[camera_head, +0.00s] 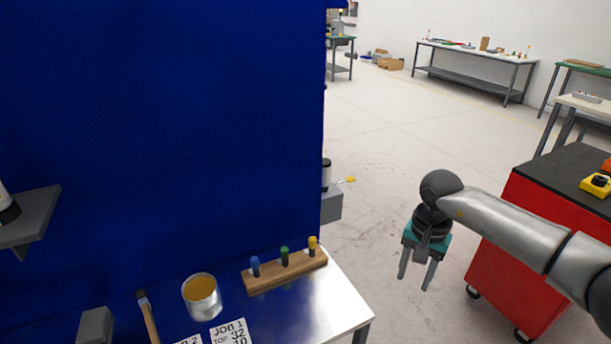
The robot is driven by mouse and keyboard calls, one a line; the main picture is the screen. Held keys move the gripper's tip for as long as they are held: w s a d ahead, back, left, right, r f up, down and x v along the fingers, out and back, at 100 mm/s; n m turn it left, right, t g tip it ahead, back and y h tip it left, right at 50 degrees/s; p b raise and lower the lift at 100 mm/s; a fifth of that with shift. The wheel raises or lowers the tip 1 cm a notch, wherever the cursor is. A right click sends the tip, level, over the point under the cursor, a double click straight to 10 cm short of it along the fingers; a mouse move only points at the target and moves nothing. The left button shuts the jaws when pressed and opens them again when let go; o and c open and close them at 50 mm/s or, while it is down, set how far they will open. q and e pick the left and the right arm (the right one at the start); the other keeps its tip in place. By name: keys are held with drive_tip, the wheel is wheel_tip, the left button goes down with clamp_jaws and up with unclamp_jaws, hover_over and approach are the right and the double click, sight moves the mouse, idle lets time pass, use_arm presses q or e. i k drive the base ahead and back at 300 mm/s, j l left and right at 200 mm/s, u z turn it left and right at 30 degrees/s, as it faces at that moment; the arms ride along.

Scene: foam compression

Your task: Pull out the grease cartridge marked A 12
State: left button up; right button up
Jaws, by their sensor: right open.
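No grease cartridge marked A 12 can be made out in the head view. A wooden rack (262,283) on the table holds three small upright pieces: a blue-topped one (255,265), a green-topped one (284,256) and a yellow-topped one (313,244). No marking on them is readable. My right gripper (415,282) hangs over the floor to the right of the table, fingers pointing down, open and empty. It is apart from the rack. My left gripper is not in view.
The metal table (335,297) also bears an open can (201,297), a brush (147,312) and a "JOB 1" card (230,332). A blue panel (165,130) rises behind it. A red cart (513,275) stands at right. Open floor lies between.

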sight(327, 163)
drive_tip(key=i+l+u, duration=0.1)
drive_tip(key=u, duration=0.3)
drive_tip(key=l+u, duration=0.25)
drive_tip(key=u, duration=0.15)
drive_tip(key=i+l+u, duration=0.1)
drive_tip(key=l+u, duration=0.15)
drive_tip(key=u, duration=0.15)
drive_tip(key=l+u, duration=0.25)
drive_tip(key=u, duration=0.15)
drive_tip(key=l+u, duration=0.1)
drive_tip(key=l, duration=0.35)
drive_tip(key=k+l+u, duration=0.1)
drive_tip(key=l, duration=0.35)
drive_tip(key=l+u, duration=0.1)
drive_tip(key=l, duration=0.35)
drive_tip(key=k+l+u, duration=0.1)
drive_tip(key=l, duration=0.3)
drive_tip(key=k+l+u, duration=0.1)
drive_tip(key=l, duration=0.8)
drive_tip(key=i, duration=0.35)
